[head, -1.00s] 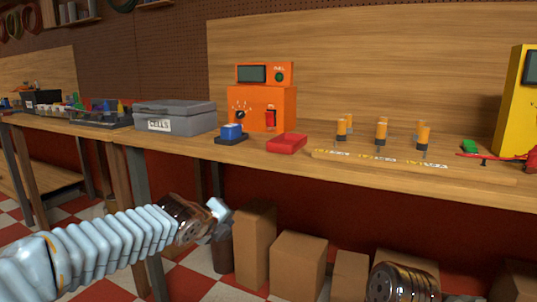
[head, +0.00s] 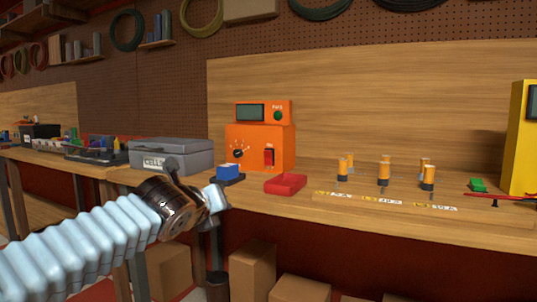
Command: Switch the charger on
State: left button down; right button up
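The orange charger (head: 255,146) stands on the workbench, against the wooden back panel. Its front has a dark knob (head: 238,153) on the left and a red switch (head: 269,157) on the right. Its upper part carries a dark display (head: 250,113) and a round green button (head: 278,115). I cannot tell the switch's position. My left gripper (head: 212,198) is at the bench's front edge, below and left of the charger and apart from it. Its fingers are small and partly hidden, so their opening is unclear. My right gripper is out of view.
A blue block on a dark base (head: 229,174) and a red block (head: 286,184) sit in front of the charger. A grey case (head: 172,157) is at its left. Several orange-and-black cylinders (head: 384,171) and a yellow device (head: 522,150) stand to the right.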

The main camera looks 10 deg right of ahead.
aim_at(267, 154)
jog(key=i+l, duration=0.35)
jog(key=i, duration=0.15)
jog(key=i+l, duration=0.35)
jog(key=i, duration=0.15)
